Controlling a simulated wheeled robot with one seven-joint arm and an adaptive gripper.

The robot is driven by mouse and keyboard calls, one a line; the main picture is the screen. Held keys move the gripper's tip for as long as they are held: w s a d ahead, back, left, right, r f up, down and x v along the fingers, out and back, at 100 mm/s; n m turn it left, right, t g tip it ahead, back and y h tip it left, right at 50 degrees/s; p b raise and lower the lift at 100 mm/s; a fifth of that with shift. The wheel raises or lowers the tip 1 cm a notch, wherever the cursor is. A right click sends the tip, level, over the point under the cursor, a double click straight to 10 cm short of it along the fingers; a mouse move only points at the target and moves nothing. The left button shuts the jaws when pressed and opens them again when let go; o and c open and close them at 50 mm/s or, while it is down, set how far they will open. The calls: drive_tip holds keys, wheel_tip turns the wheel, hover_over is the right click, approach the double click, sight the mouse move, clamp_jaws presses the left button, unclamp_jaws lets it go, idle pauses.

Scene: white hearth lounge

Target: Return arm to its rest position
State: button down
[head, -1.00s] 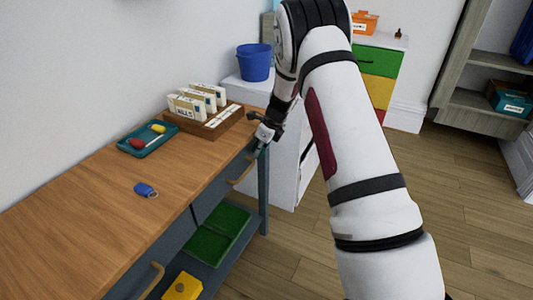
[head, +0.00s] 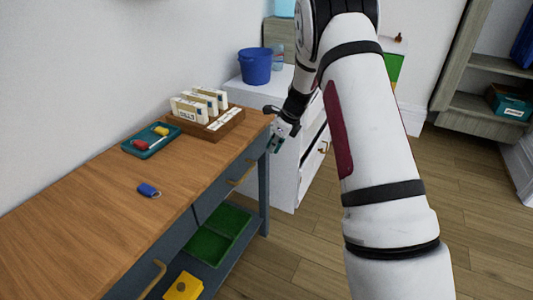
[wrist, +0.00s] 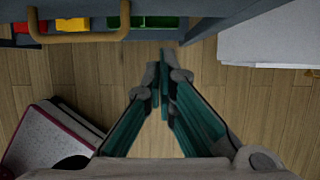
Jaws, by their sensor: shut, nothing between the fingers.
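My arm reaches up and forward on the right of the head view. My gripper (head: 278,140) hangs just off the far right end of the wooden sideboard (head: 85,228), in front of the white cabinet. In the wrist view my gripper (wrist: 164,72) points down over the floor, its fingers together with nothing between them. The sideboard's drawer handle (wrist: 80,37) lies beyond the fingertips at the upper left, apart from them.
On the sideboard are a teal tray (head: 137,155), a wooden file box (head: 205,134) and a blue key fob (head: 148,190). The white cabinet (head: 284,185) holds a blue bucket (head: 256,68). Green bins (head: 208,246) sit on the lower shelf. The floor (head: 480,215) at right is clear.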

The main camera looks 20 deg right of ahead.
drive_tip(key=shift+p+v, duration=0.3)
drive_tip(key=shift+v, duration=2.35)
drive_tip(key=s+a+r+n+g, duration=0.1)
drive_tip(key=s+a+r+n, duration=0.6)
drive_tip(key=s+r, duration=0.25)
drive_tip(key=s+a+r+n, duration=0.65)
drive_tip(key=s+r, duration=0.25)
drive_tip(key=s, duration=0.2)
drive_tip(key=s+a+n+h, duration=0.25)
drive_tip(key=s+n, duration=1.25)
drive_tip(key=s, duration=1)
wheel_tip(320, 180, up, 15)
drive_tip(key=d+t+p, duration=0.1)
drive_tip(key=p, duration=1.2)
drive_tip(key=shift+s+f+t, duration=0.2)
drive_tip(key=shift+s+t, duration=0.15)
drive_tip(key=shift+t, duration=0.05)
